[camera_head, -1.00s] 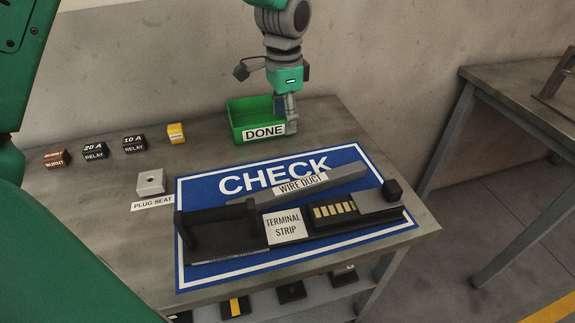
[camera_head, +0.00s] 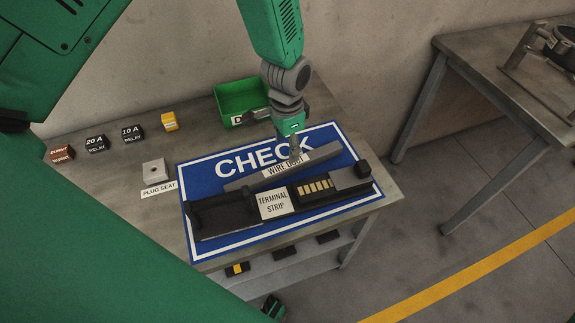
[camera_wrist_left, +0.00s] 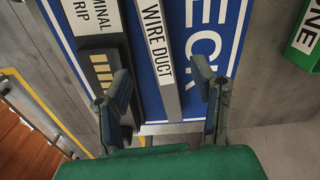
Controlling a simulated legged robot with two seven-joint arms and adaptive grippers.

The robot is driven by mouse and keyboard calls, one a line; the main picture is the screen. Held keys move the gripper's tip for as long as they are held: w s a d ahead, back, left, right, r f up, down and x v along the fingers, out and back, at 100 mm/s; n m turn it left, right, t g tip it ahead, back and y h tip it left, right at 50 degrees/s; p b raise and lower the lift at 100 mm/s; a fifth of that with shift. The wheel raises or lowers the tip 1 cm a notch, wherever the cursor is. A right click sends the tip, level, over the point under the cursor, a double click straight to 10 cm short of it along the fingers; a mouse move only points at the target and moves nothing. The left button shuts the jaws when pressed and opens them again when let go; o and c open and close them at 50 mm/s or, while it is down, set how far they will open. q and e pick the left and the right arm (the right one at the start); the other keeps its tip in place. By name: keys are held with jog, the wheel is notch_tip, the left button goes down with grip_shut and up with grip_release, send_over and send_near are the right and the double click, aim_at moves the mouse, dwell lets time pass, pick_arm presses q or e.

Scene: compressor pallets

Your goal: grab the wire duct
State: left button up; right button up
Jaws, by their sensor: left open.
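The wire duct (camera_head: 325,153) is a long grey bar with a white label, lying slantwise on the blue CHECK mat (camera_head: 205,180) behind the terminal strip. My left gripper (camera_head: 297,155) is over the middle of the duct and hides part of it. In the left wrist view the gripper (camera_wrist_left: 163,80) is open, with the wire duct (camera_wrist_left: 155,50) between its two fingers in the picture. The fingers look apart from the duct; their height above it is hard to tell. My right gripper is not in view.
The black terminal strip (camera_head: 235,213) lies close in front of the duct. The green DONE bin (camera_head: 228,97) stands behind. The plug seat (camera_head: 154,171), the relays (camera_head: 132,134) and a yellow block (camera_head: 170,122) stand at left. A second table (camera_head: 460,60) is at right.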

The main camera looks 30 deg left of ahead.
aim_at(287, 166)
pick_arm(q)
jog(key=f, duration=0.3)
jog(key=shift+a+f, duration=0.25)
jog(key=shift+f, duration=0.05)
jog(key=shift+s+d+f+p, duration=0.1)
jog(key=shift+f+p, duration=0.1)
jog(key=shift+f, duration=0.65)
jog(key=shift+s+d+f+p, duration=0.1)
jog(key=shift+d+f+p, duration=0.05)
jog(key=shift+f, duration=0.75)
jog(key=shift+d+f+p, duration=0.1)
jog(key=shift+f+p, duration=0.1)
jog(key=shift+f, duration=0.65)
jog(key=shift+a, duration=0.1)
grip_shut()
jog(key=shift+f, duration=0.1)
jog(key=shift+a, duration=0.1)
